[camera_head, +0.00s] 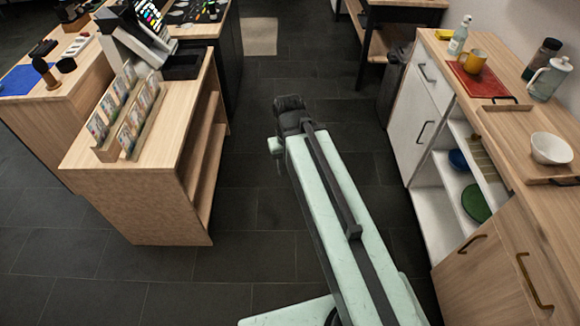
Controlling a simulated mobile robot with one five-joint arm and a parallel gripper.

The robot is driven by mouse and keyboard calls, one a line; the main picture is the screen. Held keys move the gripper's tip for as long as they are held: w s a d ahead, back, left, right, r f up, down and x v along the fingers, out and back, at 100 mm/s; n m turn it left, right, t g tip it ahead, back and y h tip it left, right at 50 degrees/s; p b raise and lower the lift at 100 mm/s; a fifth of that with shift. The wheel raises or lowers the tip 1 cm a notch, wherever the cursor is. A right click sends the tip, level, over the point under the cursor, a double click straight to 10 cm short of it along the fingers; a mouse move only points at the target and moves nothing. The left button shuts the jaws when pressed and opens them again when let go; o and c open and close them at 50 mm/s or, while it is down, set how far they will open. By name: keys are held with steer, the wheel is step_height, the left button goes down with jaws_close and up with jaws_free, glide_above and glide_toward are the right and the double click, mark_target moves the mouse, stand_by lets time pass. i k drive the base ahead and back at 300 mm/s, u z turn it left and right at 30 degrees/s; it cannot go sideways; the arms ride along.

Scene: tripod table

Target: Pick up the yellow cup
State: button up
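The yellow cup (475,61) stands upright on a red board (478,83) on the wooden counter at the upper right. My arm stretches forward from the bottom of the view over the dark floor. Its dark far end, in the middle of the view, is well to the left of the counter and apart from the cup. I cannot make out the gripper's fingers there, so its opening is hidden.
The right counter (512,143) also holds a clear bottle (458,38), a dark bottle (543,58), a pale jug (549,79) and a white bowl (551,148). A wooden counter (130,178) with a card rack stands at left. The tiled floor between is clear.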

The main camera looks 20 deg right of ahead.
mark_target(476, 59)
steer(key=z, duration=1.3)
steer(key=i, duration=1.3)
steer(key=u, duration=1.9)
